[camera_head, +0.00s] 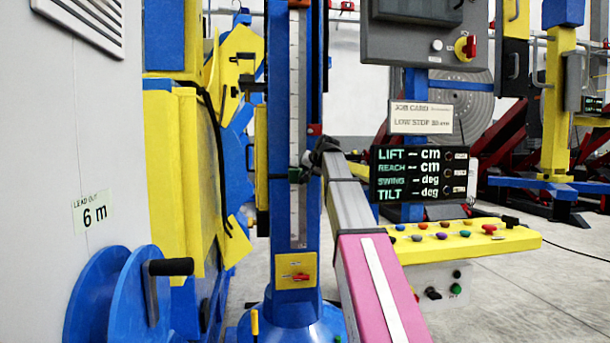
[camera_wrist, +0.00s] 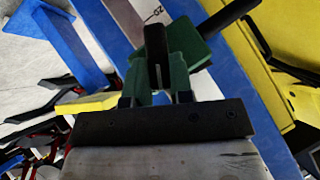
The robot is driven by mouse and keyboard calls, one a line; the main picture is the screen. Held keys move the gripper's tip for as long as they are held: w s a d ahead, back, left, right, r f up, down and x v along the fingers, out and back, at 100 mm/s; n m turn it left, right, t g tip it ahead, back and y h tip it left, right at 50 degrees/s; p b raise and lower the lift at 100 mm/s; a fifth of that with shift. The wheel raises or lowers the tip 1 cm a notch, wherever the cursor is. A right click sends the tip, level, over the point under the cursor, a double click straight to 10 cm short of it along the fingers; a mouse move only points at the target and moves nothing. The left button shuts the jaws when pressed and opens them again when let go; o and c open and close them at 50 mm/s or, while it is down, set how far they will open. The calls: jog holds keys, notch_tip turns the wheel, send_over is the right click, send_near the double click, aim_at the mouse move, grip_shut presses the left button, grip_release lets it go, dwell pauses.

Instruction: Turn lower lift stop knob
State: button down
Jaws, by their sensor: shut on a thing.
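The lower lift stop is a small green block (camera_wrist: 203,42) on the blue column (camera_head: 309,225), beside its white scale (camera_head: 298,90). In the head view the green stop (camera_head: 294,175) is small and partly covered by my wrist. A black knob (camera_wrist: 155,40) stands out in front of the green block in the wrist view. My gripper (camera_wrist: 157,66) is shut on this knob, one finger on each side. In the head view my gripper (camera_head: 311,160) is at the column, its tips mostly hidden. A scale mark "20" shows near the block in the wrist view.
A red stop (camera_head: 314,129) sits higher on the column. A job card (camera_head: 421,118) reads "LOW STOP", its number blurred. The display (camera_head: 420,173) shows dashes. A yellow button panel (camera_head: 465,238) is at right, a blue reel (camera_head: 112,295) at left.

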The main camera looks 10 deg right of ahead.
dwell(0.6)
jog(key=c, duration=1)
grip_release()
jog(key=shift+s, duration=0.1)
jog(key=v, duration=1)
jog(key=shift+s+d, duration=0.25)
jog(key=shift+d, duration=0.05)
jog(key=shift+r, duration=0.1)
